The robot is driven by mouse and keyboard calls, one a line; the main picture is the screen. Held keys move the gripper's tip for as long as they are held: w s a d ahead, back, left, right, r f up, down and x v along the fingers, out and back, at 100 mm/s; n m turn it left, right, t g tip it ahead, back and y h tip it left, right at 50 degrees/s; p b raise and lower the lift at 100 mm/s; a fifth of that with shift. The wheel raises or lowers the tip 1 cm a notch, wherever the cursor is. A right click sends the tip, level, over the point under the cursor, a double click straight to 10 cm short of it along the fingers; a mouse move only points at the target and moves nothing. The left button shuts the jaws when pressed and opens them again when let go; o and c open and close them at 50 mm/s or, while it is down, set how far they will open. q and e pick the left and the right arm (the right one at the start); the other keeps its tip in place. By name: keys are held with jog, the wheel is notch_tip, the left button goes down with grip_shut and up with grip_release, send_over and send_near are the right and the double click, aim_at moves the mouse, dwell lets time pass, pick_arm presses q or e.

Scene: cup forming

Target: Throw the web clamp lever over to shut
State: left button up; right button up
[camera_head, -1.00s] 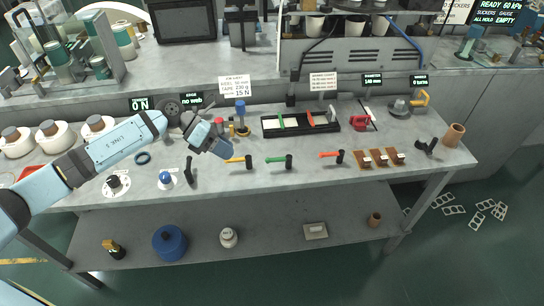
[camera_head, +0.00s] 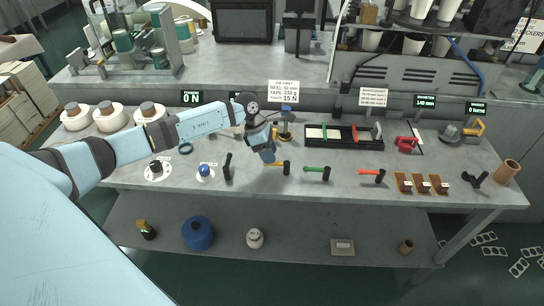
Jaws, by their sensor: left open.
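No lever is labelled as the web clamp lever that I can read. A black lever (camera_head: 228,166) stands up near the bench front, right of the blue knob (camera_head: 205,170). Yellow (camera_head: 276,164), green (camera_head: 315,169) and orange (camera_head: 369,172) handles with black ends lie in a row to its right. My left gripper (camera_head: 268,153) points down just above the left end of the yellow handle, right of the black lever. It is open; its finger gap is hard to see and I cannot tell contact. My arm hides the bench behind it. My right gripper is out of view.
A blue-topped post (camera_head: 286,122) stands close behind my gripper. A black tray (camera_head: 345,143) lies to its right. White rolls (camera_head: 113,116) stand at the left, and a black dial (camera_head: 155,168) is near the front edge. Brown blocks (camera_head: 421,183) lie at the right.

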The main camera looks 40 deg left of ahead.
pick_arm(q)
jog(key=shift+x, duration=1.2)
grip_shut()
